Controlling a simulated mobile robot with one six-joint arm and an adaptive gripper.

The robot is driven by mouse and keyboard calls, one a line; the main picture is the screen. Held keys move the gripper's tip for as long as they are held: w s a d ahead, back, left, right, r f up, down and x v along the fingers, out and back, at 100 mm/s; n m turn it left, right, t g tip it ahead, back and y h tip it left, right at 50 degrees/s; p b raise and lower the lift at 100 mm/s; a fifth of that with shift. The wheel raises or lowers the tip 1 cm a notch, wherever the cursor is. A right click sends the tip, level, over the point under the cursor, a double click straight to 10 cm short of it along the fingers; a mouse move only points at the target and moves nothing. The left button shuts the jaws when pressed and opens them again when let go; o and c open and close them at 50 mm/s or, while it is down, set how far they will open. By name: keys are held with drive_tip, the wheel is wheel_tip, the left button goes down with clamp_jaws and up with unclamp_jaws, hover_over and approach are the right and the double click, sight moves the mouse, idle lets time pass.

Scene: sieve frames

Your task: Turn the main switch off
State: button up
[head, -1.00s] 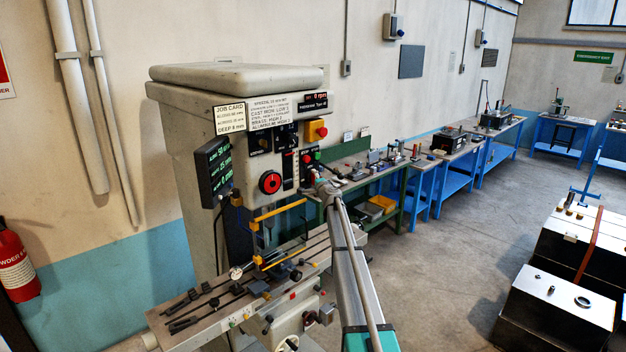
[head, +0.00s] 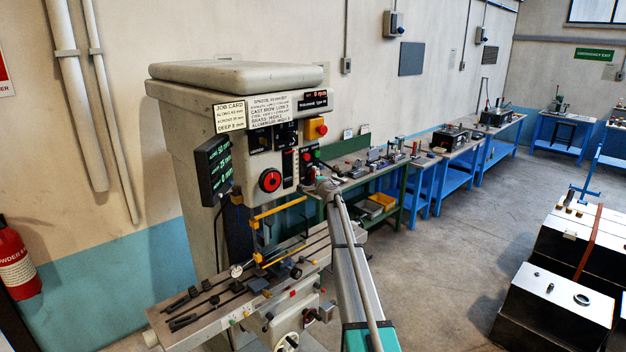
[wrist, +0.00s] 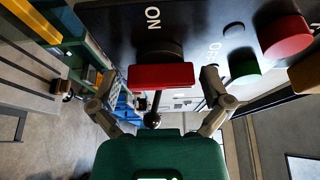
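The main switch shows in the wrist view as a red bar handle (wrist: 160,77) on a dark round base, set on a black panel. The word ON is printed above the handle and OFF to its right. My gripper (wrist: 158,84) is open, with one finger on each side of the red handle. Gaps show between the handle and both fingers, so it is not gripped. In the head view my gripper (head: 322,178) is at the right edge of the milling machine's control panel (head: 287,158). The switch cannot be made out there behind my arm.
Beside the switch are a green button (wrist: 240,66) and a red button (wrist: 285,36). A black ball knob (wrist: 152,120) on a rod sits below the handle. The head view shows a red stop button on a yellow box (head: 316,128), a red dial (head: 270,180) and the machine table (head: 215,290).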

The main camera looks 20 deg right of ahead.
idle(0.3)
drive_tip(key=s, duration=1.2)
drive_tip(key=shift+a, duration=0.25)
idle(0.3)
drive_tip(key=s+a+f+n+g+y+b, duration=0.25)
drive_tip(key=s+a+f+n+b, duration=0.2)
drive_tip(key=a+f, duration=0.35)
drive_tip(key=s+a+f+n+g+y+b, duration=0.2)
drive_tip(key=s+a+f+n+g+b, duration=0.25)
drive_tip(key=a, duration=0.45)
drive_tip(key=s+a+f+n+g+y+b, duration=0.1)
drive_tip(key=s+a+f+n+y+b, duration=0.15)
drive_tip(key=s+a+f, duration=0.55)
drive_tip(key=s+a+f+n+g+h+b, duration=0.2)
drive_tip(key=s+a+f+n+g+b, duration=0.4)
drive_tip(key=s+f, duration=0.55)
drive_tip(key=s+f+g+h+b, duration=0.2)
drive_tip(key=s+f, duration=0.2)
drive_tip(key=s, duration=0.4)
drive_tip(key=s+f+n+g+h+b, duration=0.1)
drive_tip(key=s+f+g+h+b, duration=0.1)
drive_tip(key=s+f, duration=0.3)
drive_tip(key=s+b, duration=0.1)
drive_tip(key=s, duration=0.3)
drive_tip(key=shift+s+a, duration=0.15)
drive_tip(key=shift+a, duration=0.2)
